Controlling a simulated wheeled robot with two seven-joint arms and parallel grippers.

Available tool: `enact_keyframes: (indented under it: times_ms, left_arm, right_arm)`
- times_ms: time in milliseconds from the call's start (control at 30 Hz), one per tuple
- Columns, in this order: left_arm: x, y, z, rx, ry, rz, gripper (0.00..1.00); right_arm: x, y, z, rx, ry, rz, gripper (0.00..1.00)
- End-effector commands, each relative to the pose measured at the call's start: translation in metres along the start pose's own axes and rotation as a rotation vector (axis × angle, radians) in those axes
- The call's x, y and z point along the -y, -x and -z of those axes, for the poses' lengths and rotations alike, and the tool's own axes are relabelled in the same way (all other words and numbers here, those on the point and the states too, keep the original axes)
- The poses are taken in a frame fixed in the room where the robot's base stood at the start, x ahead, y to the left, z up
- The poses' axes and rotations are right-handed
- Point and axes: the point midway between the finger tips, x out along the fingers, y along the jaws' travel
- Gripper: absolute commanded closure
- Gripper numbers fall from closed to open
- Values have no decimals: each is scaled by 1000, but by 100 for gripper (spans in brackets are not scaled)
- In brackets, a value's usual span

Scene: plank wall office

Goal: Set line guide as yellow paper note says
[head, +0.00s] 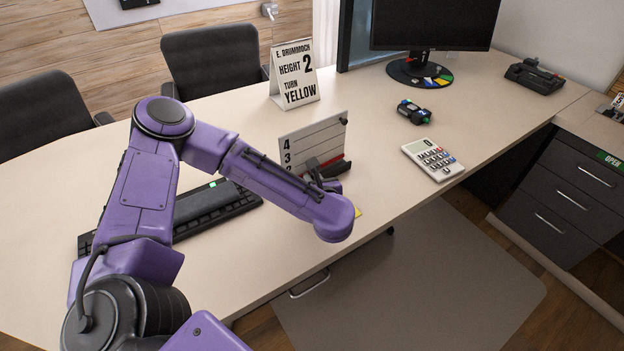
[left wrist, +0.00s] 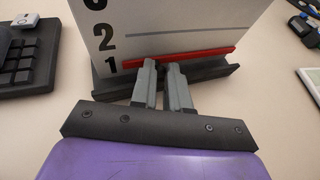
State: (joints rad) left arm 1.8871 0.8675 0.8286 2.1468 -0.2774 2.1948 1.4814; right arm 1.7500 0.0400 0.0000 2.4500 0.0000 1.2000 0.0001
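A white board (head: 313,142) with height numbers stands on the desk; its 4 and 3 show in the head view, and 2 and 1 in the left wrist view (left wrist: 150,25). The red line guide (left wrist: 192,57) lies level at mark 1, just above the board's dark base. My left gripper (left wrist: 161,67) is at the guide, its fingers close together around a small dark piece there. A yellow scrap (head: 358,213) shows beside my left wrist, mostly hidden; I cannot read it. A white standing card (head: 296,78) reads E. Drummoch, height 2, turn yellow. My right gripper is out of view.
A keyboard (head: 213,208) lies left of the board. A calculator (head: 432,159) and a small dark device (head: 413,112) lie to the right. A monitor (head: 435,25) stands behind on a base with coloured patches. Drawers (head: 580,165) stand at the right.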

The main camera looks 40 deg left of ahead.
Motion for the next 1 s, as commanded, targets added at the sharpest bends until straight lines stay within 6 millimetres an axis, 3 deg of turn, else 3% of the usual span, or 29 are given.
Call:
enact_keyframes:
  times_ms: [300, 567, 600, 867, 1000]
  left_arm:
    - [1, 16, -39, 1, 1, 2, 100]
    - [0, 16, -37, -1, 0, 1, 100]
    - [0, 16, -37, -1, -1, 1, 77]
    - [0, 16, -36, -1, 0, 1, 77]
    - [1, 30, -36, 0, -1, 5, 77]
  right_arm:
    - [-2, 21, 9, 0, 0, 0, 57]
    - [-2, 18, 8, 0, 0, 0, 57]
    - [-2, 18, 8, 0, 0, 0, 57]
    - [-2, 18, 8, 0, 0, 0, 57]
    - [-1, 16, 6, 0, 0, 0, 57]
